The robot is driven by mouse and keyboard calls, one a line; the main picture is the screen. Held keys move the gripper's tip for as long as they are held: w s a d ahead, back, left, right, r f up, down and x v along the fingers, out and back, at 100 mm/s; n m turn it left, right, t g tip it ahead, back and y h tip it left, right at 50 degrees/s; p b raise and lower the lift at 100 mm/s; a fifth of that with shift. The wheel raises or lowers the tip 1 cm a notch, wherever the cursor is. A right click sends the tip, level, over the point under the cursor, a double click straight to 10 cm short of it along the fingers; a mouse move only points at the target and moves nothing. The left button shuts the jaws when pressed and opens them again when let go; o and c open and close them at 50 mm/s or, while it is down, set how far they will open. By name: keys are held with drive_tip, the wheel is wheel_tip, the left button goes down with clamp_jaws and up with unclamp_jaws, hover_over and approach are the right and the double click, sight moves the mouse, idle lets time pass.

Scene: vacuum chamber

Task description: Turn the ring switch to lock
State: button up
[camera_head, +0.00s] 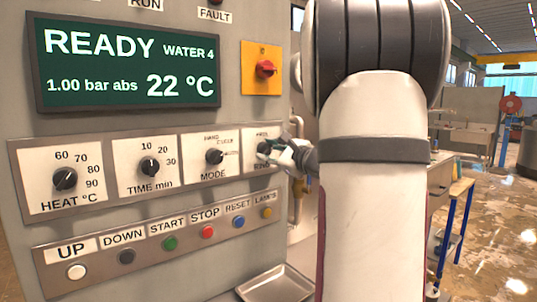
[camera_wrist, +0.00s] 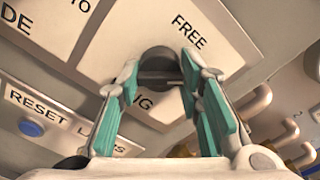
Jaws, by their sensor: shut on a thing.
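The ring switch (camera_head: 264,147) is a dark round knob on a white plate at the right end of the dial row. In the wrist view the knob (camera_wrist: 157,57) sits between my fingertips, with FREE printed up and to its right. The word RING below it is partly covered, and no lock label can be made out. My gripper (camera_head: 274,149) reaches the knob from the right. In the wrist view its teal-padded fingers (camera_wrist: 163,72) are shut on the knob's two sides. I cannot clearly tell which way the knob points.
The MODE knob (camera_head: 214,157) is just left of the ring switch. A row of push buttons, with the blue RESET button (camera_head: 238,221), lies below. A red switch on a yellow plate (camera_head: 262,69) is above. A metal tray (camera_head: 275,284) stands below the panel.

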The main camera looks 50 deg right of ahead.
drive_tip(key=shift+f+m, duration=0.1)
drive_tip(key=shift+m, duration=0.9)
drive_tip(key=o, duration=1.2)
drive_tip(key=shift+c, duration=0.2)
drive_tip(key=v, duration=1.2)
